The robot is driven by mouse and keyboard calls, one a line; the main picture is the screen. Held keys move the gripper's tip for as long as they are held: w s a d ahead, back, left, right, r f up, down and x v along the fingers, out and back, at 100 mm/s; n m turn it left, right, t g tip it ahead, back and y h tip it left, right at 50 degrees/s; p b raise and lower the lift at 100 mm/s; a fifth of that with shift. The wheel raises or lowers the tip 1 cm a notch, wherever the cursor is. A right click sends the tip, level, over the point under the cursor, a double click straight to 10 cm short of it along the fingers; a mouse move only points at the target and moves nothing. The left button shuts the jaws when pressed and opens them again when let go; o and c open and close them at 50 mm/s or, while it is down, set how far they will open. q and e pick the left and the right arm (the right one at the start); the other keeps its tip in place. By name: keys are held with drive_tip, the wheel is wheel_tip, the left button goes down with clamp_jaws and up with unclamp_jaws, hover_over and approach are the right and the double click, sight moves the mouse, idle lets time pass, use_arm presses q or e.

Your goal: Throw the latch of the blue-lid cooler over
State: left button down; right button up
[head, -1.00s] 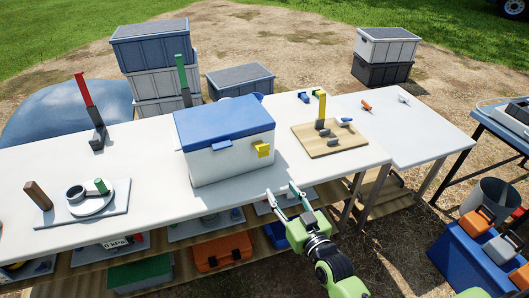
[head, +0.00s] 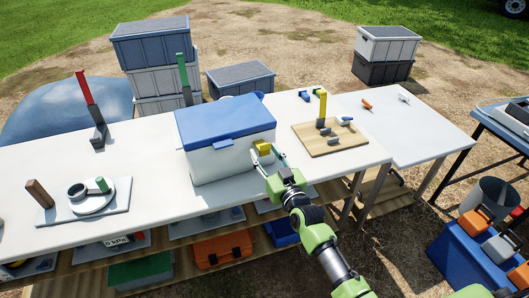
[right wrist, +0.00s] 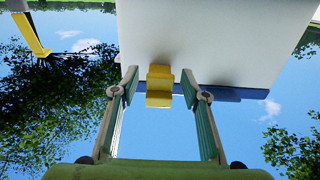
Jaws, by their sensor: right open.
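The cooler (head: 215,160) has a white body and a closed blue lid (head: 222,117), and stands on the white table. Its yellow latch (head: 263,148) is on the front face near the right corner. My right gripper (head: 266,160) is at the latch, open. In the right wrist view the yellow latch (right wrist: 159,86) sits between the two fingertips of the right gripper (right wrist: 159,85), with a gap on each side. The fingers partly cover the latch in the head view. My left gripper is not in view.
Right of the cooler is a wooden board (head: 318,148) with an upright yellow lever (head: 322,106) and small grey parts. Left are a red-handled lever (head: 84,90) and a round device on a plate (head: 90,200). The table's front edge is clear before the cooler.

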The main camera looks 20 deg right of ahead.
drive_tip(key=shift+w, duration=0.5)
drive_tip(key=c, duration=1.1)
drive_tip(key=shift+r, duration=0.1)
